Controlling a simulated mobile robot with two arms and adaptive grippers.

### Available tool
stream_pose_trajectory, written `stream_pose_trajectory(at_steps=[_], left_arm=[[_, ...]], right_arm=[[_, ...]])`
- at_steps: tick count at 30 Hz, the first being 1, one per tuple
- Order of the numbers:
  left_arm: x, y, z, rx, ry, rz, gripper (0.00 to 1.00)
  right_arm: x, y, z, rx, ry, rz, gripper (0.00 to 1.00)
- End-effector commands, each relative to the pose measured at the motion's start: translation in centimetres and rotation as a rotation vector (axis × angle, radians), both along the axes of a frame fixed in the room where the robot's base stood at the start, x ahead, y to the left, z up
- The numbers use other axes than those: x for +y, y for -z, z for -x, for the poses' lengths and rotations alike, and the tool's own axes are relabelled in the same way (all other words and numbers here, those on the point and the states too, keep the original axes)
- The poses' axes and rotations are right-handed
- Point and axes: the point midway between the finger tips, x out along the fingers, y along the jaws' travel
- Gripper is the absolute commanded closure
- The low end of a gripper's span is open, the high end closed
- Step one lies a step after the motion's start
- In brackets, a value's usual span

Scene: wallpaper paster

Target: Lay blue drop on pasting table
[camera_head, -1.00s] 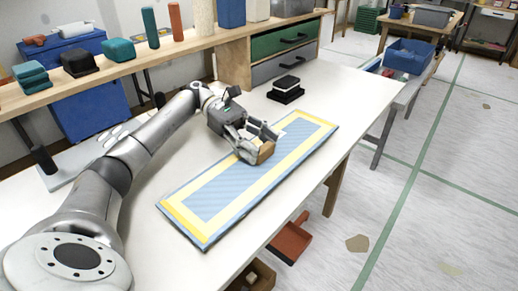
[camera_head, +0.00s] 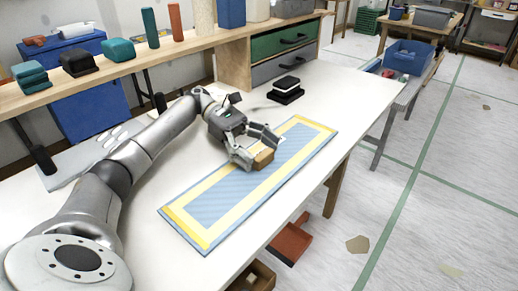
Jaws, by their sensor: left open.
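The blue drop (camera_head: 215,203), a long flat light-blue panel with a yellow border, lies on the white pasting table (camera_head: 330,90), slanting from lower left to upper right. A small tan block (camera_head: 263,158) sits on its middle. My left gripper (camera_head: 261,149) is over the middle of the panel, with its fingers spread on either side of the block. The fingers partly hide the block and the panel's far edge. I cannot tell whether a finger touches the block. My right gripper is not in view.
A black-and-white stack (camera_head: 286,89) stands on the table beyond the panel. A wooden shelf (camera_head: 120,68) with coloured rolls and blocks runs along the back, beside a green drawer (camera_head: 284,40). A red dustpan-like item (camera_head: 289,243) lies below the table's front edge.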

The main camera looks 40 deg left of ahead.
Motion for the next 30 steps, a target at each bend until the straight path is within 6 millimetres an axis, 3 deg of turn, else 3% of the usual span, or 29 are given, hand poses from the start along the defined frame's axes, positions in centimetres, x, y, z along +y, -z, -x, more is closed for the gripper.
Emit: stream_pose_trajectory(at_steps=[18,30], left_arm=[[6.6,-1.9,-0.6,0.001,-0.001,-0.001,0.26],[7.3,-2.0,-0.6,0.0,0.0,0.0,0.26]], right_arm=[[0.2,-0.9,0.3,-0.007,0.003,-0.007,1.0],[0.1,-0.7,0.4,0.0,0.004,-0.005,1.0]])
